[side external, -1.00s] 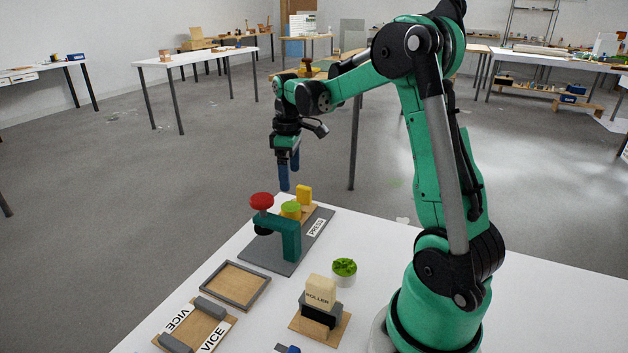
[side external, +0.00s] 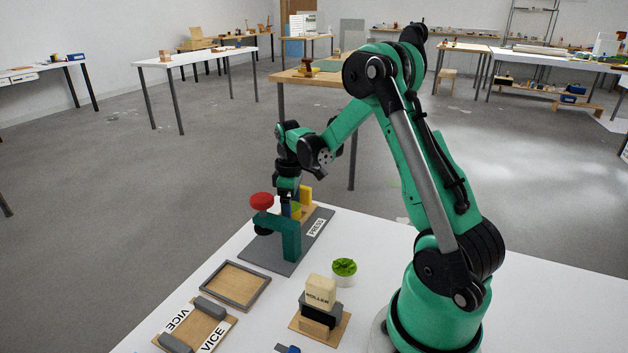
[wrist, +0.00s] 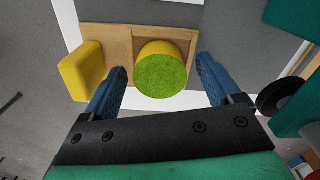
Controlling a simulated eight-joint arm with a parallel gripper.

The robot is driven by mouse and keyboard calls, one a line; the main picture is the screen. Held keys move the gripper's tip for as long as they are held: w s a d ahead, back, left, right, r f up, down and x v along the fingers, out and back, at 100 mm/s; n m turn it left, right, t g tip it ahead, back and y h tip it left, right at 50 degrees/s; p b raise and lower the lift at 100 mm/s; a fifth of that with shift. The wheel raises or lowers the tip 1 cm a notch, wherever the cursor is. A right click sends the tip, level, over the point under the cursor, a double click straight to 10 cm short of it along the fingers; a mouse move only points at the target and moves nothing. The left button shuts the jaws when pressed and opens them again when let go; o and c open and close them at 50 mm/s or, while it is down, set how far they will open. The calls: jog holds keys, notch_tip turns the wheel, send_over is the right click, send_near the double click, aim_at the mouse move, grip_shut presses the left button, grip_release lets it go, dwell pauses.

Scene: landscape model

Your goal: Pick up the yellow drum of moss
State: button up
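The yellow drum of moss (wrist: 160,70) has a round green top and stands on a wooden board (wrist: 112,38) in the wrist view. My gripper (wrist: 161,82) is open, with one blue finger on each side of the drum and a visible gap at each side. In the side view, my gripper (side external: 291,209) is low behind the press, and the drum (side external: 297,208) is mostly hidden by the fingers and the press frame.
A yellow block (wrist: 80,71) stands just left of my left finger. The green press frame (side external: 290,240) with its red knob (side external: 261,201) stands close by.

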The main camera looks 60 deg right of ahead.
grip_shut()
